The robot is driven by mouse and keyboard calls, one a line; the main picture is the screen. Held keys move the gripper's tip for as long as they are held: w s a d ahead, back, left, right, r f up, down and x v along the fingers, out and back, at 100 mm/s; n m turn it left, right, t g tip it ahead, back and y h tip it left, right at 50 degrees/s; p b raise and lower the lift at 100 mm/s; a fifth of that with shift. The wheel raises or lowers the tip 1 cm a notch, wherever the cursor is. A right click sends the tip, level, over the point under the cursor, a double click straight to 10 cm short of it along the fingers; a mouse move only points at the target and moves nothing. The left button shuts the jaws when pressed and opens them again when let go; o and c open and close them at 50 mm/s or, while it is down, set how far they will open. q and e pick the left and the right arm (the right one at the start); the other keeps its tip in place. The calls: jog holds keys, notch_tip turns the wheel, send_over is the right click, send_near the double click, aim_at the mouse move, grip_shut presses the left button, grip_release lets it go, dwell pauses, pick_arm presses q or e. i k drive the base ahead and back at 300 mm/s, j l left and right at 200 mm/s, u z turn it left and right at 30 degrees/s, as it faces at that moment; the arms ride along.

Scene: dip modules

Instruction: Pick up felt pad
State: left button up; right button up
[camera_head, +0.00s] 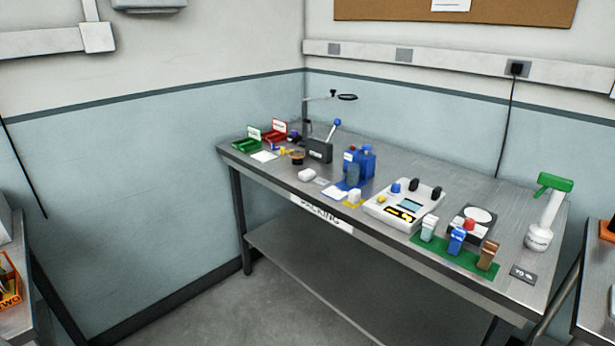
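I cannot tell for certain which thing is the felt pad. A flat white square (264,156) lies at the left end of the metal workbench (405,150), in front of a green bin. Another flat pale piece (334,193) lies near the bench's front edge, beside a small yellow and white item (354,197). A small rounded white block (306,175) sits to the left of these. All are small and far off. Neither of my grippers is in view.
The bench carries a green bin (246,139), a red bin (275,134), a lever press (320,149), a blue container (360,160), a pale control box (405,205), a green mat (455,256) with upright items, and a green-topped bottle (545,210). The floor (290,310) in front is clear.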

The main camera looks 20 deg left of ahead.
aim_at(306, 175)
jog(key=i+j+z, duration=0.1)
jog(key=i+j, duration=0.15)
jog(key=i+j+z, duration=0.1)
jog(key=i+j, duration=0.15)
jog(key=j, duration=0.2)
jog(key=i+j+z, duration=0.1)
jog(key=i+j, duration=0.15)
jog(key=j, duration=0.15)
jog(key=i+j+z, duration=0.15)
jog(key=j, duration=0.25)
jog(key=i, duration=0.05)
